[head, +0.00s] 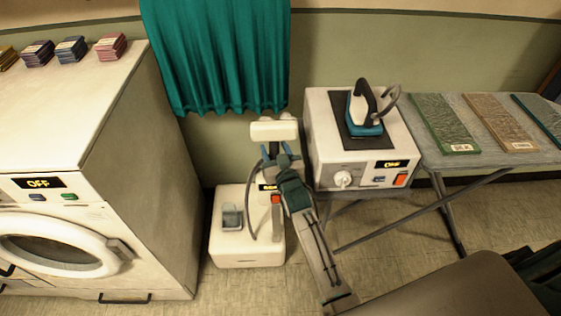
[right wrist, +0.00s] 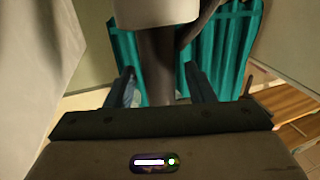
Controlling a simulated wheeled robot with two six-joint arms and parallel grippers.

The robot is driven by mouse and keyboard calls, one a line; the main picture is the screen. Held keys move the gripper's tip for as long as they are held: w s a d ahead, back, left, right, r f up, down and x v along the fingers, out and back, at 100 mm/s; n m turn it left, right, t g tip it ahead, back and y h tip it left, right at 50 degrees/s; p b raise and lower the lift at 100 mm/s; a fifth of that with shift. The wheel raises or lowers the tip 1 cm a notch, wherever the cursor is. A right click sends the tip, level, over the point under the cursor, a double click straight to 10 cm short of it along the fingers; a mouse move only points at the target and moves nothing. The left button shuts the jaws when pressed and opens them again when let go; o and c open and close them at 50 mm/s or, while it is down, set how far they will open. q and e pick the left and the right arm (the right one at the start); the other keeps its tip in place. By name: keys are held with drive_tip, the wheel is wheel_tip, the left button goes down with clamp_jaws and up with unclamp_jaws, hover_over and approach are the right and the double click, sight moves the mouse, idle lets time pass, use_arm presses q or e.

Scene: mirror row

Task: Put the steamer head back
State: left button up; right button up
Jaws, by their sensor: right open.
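The white steamer head (head: 274,130) is upright at the top of the steamer, in front of the teal curtain. In the right wrist view its pale underside (right wrist: 158,10) is at the top, with a dark handle (right wrist: 158,65) below. My right gripper (head: 277,153) is open, its two fingers on either side of the dark handle. I cannot tell whether they touch it. The white steamer base (head: 232,254) stands on the floor with a grey hose (head: 250,215) rising from it. My arm hides the pole and any holder. My left gripper is not in view.
A white washing machine (head: 135,145) stands left. A white box (head: 340,155) with an iron (head: 364,110) stands close right, next to an ironing board (head: 490,120) with fabric samples. The teal curtain (head: 220,55) hangs behind. Some floor is free in front of the steamer base.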

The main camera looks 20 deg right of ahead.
drive_tip(key=s, duration=1.1)
drive_tip(key=shift+s+b, duration=0.3)
drive_tip(key=shift+s, duration=0.05)
drive_tip(key=shift+a, duration=0.1)
drive_tip(key=s+d+f+g, duration=0.1)
drive_tip(key=s+f+g, duration=0.25)
drive_tip(key=f, duration=0.75)
drive_tip(key=s+f+n+g+y, duration=0.15)
drive_tip(key=s+f, duration=0.25)
drive_tip(key=f, duration=0.8)
drive_tip(key=s+d+f+m+g+h, duration=0.1)
drive_tip(key=s+f+g, duration=0.25)
drive_tip(key=f, duration=0.75)
drive_tip(key=s+d+f+g, duration=0.2)
drive_tip(key=s+f, duration=0.5)
drive_tip(key=s, duration=0.4)
drive_tip(key=s+d+f+g, duration=0.3)
drive_tip(key=s+f, duration=0.3)
drive_tip(key=s, duration=0.6)
drive_tip(key=s+d+f+g, duration=0.3)
drive_tip(key=s+d+f, duration=0.2)
drive_tip(key=s, duration=0.6)
wheel_tip(320, 180, down, 3)
drive_tip(key=shift+s+r+h, duration=0.15)
drive_tip(key=shift+s+h, duration=0.25)
drive_tip(key=shift+h, duration=0.05)
